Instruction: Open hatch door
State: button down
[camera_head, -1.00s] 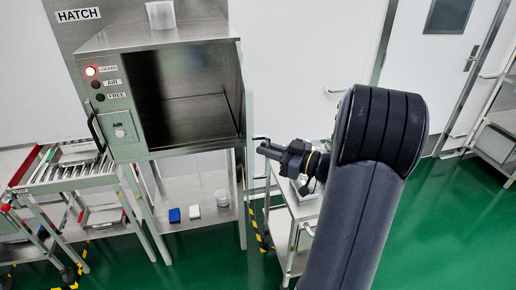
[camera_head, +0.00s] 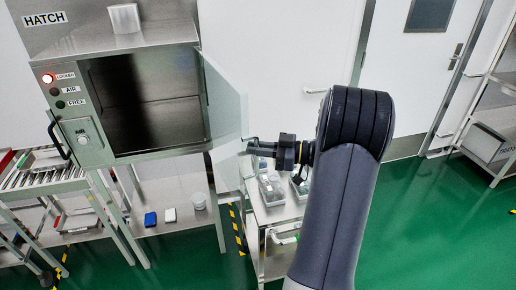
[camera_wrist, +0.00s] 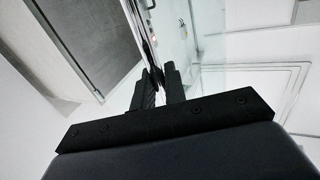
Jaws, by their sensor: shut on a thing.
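The hatch (camera_head: 120,155) is a steel cabinet at the left of the head view, and its dark interior shows. Its pale, see-through hatch door (camera_head: 222,100) stands swung out from the right side of the opening. My gripper (camera_head: 252,148) is at the door's outer edge, near its lower corner. In the wrist view my gripper (camera_wrist: 161,80) has its two fingers close together on the door's edge (camera_wrist: 151,45). I cannot tell whether they hold the edge itself or a handle on it.
A steel cart (camera_head: 268,212) with grey items stands below my gripper. A roller conveyor (camera_head: 40,178) is left of the hatch. Green floor (camera_head: 420,235) is free at right.

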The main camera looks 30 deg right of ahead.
jog(key=shift+r, duration=0.1)
jog(key=c, duration=1.6)
grip_release()
jog(key=shift+w, duration=0.1)
jog(key=shift+o, duration=0.2)
jog(key=b+v, duration=0.2)
jog(key=v, duration=0.8)
jog(key=shift+s+d+b, duration=0.25)
jog(key=shift+d+b, duration=0.05)
jog(key=shift+b, duration=0.1)
jog(key=shift+a, duration=0.1)
